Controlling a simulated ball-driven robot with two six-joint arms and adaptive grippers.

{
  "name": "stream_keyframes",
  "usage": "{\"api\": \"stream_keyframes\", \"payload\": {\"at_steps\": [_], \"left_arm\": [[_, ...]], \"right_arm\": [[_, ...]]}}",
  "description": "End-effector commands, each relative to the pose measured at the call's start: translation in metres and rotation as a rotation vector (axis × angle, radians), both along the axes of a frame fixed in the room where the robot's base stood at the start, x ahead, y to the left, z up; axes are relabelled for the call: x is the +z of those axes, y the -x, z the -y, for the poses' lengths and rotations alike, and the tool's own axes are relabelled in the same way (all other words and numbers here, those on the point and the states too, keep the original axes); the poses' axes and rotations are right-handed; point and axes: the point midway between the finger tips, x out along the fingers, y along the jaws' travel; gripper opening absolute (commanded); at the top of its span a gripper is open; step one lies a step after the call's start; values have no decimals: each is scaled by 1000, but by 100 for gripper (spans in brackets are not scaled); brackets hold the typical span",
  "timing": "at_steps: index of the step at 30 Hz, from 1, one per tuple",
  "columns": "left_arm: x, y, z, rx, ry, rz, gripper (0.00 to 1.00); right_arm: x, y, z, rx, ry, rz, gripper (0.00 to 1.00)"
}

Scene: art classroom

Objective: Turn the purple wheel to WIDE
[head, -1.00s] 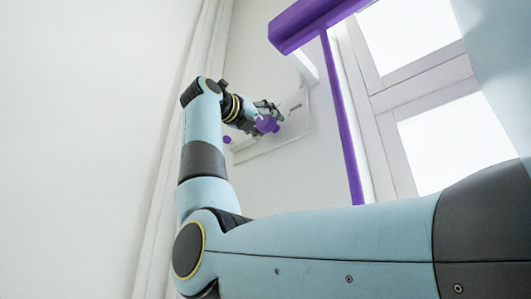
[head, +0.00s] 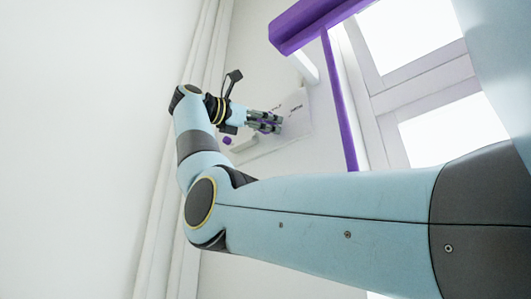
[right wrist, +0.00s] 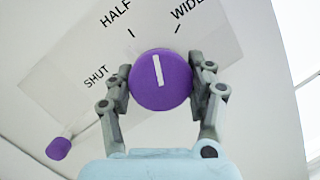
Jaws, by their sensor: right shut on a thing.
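The purple wheel (right wrist: 172,88) is round with a white stripe on its face. It sits on a white wall plate (right wrist: 85,62) lettered SHUT, HALF and WIDE, with a tick by HALF and by WIDE. The stripe points up and slightly left, between the HALF and WIDE ticks. My right gripper (right wrist: 163,88) is shut on the wheel, one finger on its left side and one on its right. In the head view my right gripper (head: 274,122) hides most of the wheel. My left gripper is not in view.
A small purple knob (right wrist: 58,148) sticks out at the plate's lower left, beside the wheel. In the head view, a purple bar (head: 340,100) runs down beside the windows (head: 455,130), right of the wheel. A white curtain or pleated strip (head: 175,180) hangs at left.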

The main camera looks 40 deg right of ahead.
Motion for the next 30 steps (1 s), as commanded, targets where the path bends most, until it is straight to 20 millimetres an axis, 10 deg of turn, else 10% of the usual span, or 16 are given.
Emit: {"api": "stream_keyframes", "payload": {"at_steps": [30], "left_arm": [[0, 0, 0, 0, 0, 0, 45]], "right_arm": [[0, -1, 0, 0, -56, 627, 23]]}}
